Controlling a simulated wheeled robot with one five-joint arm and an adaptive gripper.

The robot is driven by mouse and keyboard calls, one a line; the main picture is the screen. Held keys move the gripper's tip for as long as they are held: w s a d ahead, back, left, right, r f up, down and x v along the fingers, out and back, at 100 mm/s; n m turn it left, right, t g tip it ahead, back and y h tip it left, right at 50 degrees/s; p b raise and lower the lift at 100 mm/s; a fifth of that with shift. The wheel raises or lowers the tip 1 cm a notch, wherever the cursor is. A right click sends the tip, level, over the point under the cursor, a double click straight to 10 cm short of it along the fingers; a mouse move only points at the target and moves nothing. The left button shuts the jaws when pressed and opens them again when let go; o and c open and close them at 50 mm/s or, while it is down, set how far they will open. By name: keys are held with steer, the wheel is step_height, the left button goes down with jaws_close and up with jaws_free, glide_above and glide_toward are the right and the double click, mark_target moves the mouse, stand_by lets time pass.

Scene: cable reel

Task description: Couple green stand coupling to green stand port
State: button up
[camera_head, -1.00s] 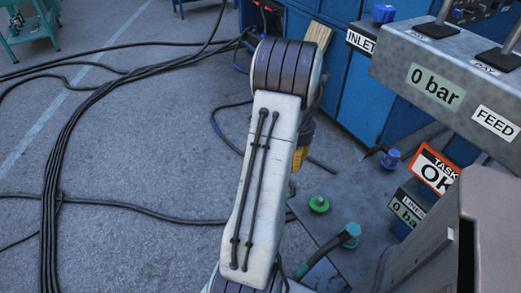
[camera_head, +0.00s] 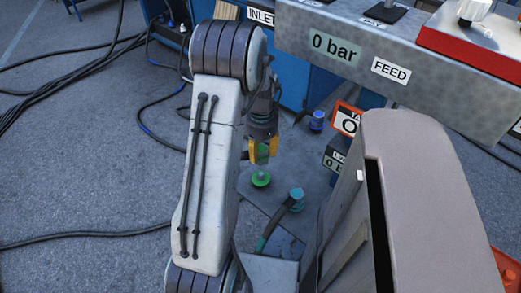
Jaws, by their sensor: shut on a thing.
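My gripper (camera_head: 263,149) has yellow fingers and points down, partly hidden behind my arm. It is shut on a small green piece, which I take to be the green stand coupling (camera_head: 263,154). The green stand port (camera_head: 261,180) is a round green fitting on the grey stand plate. In the picture it is just below the gripper. The held coupling appears above the port and apart from it, but the exact gap and alignment cannot be told.
A teal fitting with a hose (camera_head: 296,196) stands right of the green port. A blue fitting (camera_head: 317,120) is farther back. The grey panel with a "0 bar" display (camera_head: 335,47) overhangs at upper right. Black cables (camera_head: 90,75) lie on the floor at left.

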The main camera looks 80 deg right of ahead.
mark_target(261, 174)
steer(key=shift+f+b, duration=3.15)
steer(key=shift+f, duration=1.15)
steer(key=shift+f+b, duration=0.4)
steer(key=shift+f, duration=0.05)
steer(key=o, duration=1.3)
steer(key=shift+c, duration=0.2)
